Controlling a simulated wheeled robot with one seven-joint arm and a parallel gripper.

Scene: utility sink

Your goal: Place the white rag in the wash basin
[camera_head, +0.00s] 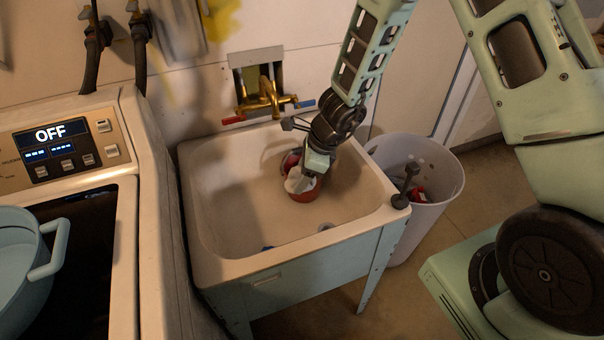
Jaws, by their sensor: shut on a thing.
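The wash basin (220,212) is a cream sink on a pale blue stand in the middle of the view. My gripper (304,179) reaches down into it from the upper right and is shut on a small white cloth-like thing, which I take for the white rag (297,183). The gripper's fingertips are small and partly hidden.
Brass taps (265,97) stick out above the basin's back edge. A white bin (440,192) stands at the right. The basin's left side is clear.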

